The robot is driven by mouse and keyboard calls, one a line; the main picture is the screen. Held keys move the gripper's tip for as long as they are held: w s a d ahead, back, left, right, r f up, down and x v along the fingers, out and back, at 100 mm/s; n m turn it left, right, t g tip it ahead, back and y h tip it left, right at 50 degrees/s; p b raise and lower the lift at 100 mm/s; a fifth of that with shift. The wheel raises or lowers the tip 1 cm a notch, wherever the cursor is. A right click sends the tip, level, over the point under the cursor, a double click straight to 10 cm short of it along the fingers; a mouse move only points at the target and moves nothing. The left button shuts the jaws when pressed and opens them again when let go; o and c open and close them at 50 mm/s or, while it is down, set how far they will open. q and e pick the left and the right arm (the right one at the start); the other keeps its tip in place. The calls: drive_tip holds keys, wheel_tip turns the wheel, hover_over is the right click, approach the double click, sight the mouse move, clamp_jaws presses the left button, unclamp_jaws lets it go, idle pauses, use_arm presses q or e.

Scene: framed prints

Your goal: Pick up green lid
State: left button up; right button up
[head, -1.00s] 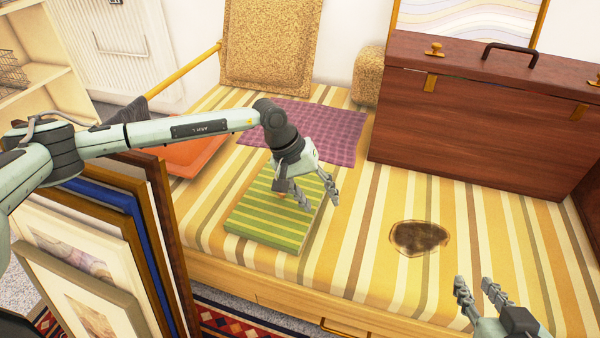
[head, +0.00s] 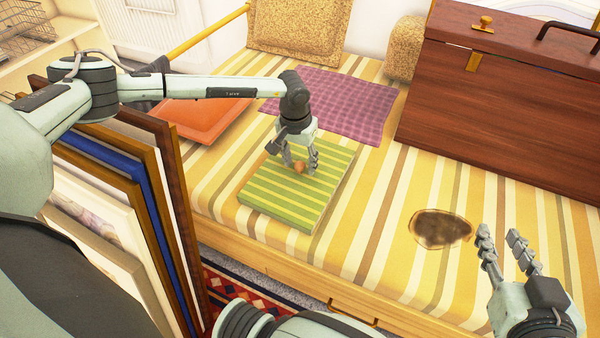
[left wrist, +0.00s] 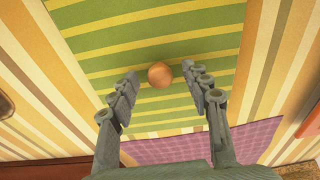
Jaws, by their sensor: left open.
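The green lid (head: 270,205) is a flat square with yellow stripes and a small round wooden knob (head: 299,167). It lies on the striped bed cover. My left gripper (head: 301,169) points down over the lid, with its open fingers around or just above the knob. In the left wrist view the knob (left wrist: 160,75) shows between the two fingertips, with a gap on each side, and the green lid (left wrist: 110,42) fills the middle. My right gripper (head: 499,236) is open and empty at the lower right, away from the lid.
A purple checked cloth (head: 345,105) and an orange-red flat item (head: 200,118) lie behind the lid. A large wooden chest (head: 500,110) stands at the right. A dark stain (head: 440,228) marks the cover. Framed prints (head: 105,205) lean together at the left.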

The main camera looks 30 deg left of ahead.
use_arm(q)
clamp_jaws()
idle(0.3)
drive_tip(key=shift+r, duration=0.2)
